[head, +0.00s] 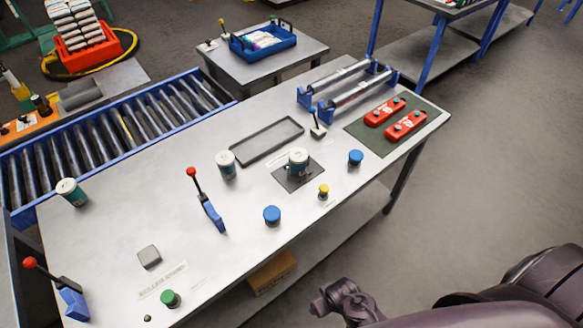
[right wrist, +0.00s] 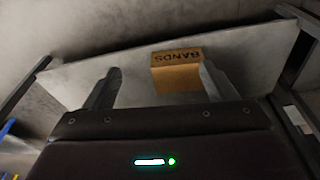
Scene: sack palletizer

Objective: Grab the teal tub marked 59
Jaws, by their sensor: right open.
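In the head view my right arm is beyond the table's front edge, low and well away from the tubs. My left gripper is not in view.
Red-knobbed levers (head: 208,208), blue knobs (head: 272,215), a yellow knob (head: 323,191) and a black-rimmed tray (head: 266,141) are around the tubs. A roller conveyor (head: 120,125) runs behind. A box lettered BANDS (right wrist: 178,72) sits on the lower shelf (right wrist: 75,82).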

